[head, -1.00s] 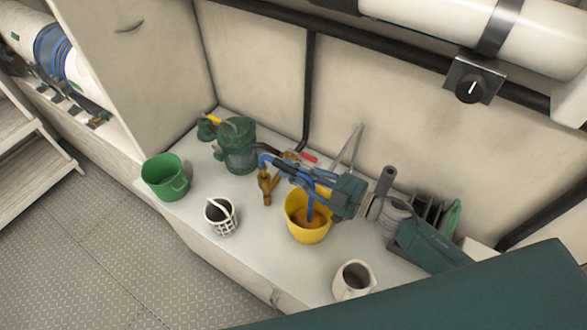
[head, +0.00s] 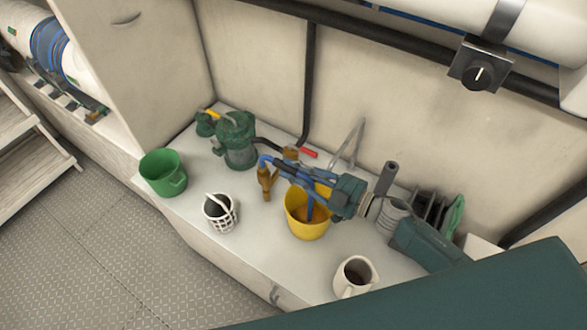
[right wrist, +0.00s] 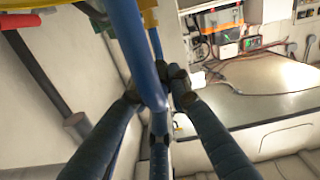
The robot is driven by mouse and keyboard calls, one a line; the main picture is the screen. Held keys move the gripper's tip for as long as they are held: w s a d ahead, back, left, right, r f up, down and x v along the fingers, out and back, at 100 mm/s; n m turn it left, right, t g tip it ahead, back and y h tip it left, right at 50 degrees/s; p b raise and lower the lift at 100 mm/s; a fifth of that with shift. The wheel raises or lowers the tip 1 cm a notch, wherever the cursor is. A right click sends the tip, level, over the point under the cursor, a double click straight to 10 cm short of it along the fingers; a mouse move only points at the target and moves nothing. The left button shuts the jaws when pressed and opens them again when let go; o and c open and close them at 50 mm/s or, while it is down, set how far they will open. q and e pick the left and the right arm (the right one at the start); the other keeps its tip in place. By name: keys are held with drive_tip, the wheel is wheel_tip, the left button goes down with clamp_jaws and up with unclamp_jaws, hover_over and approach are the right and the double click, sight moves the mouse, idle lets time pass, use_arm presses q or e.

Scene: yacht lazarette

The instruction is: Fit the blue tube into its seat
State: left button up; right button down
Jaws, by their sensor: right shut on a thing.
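My right gripper (head: 277,164) comes in from the right, above the yellow bucket (head: 326,227), and is shut on the blue tube (head: 264,159). The tube's near end bends down just beside or above a brass fitting (head: 265,182); I cannot tell whether they touch. A lower part of the tube hangs into the yellow bucket. In the right wrist view the blue tube (right wrist: 137,45) runs from the top edge to the closed fingertips (right wrist: 163,88). The seat is not clearly recognisable. My left gripper is not in view.
A green pump-like unit (head: 236,142), a red-handled valve (head: 308,152), a green bucket (head: 163,173), a white basket (head: 219,213) and a white jug (head: 354,278) stand on the pale counter (head: 262,258). A dark green case (head: 428,245) is at right.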

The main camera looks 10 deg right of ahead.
drive_tip(key=shift+f+b, duration=0.45)
drive_tip(key=shift+f, duration=0.2)
drive_tip(key=c, duration=1.5)
unclamp_jaws()
drive_tip(key=shift+c, duration=0.2)
drive_tip(key=v, duration=1.2)
drive_tip(key=shift+a, duration=0.1)
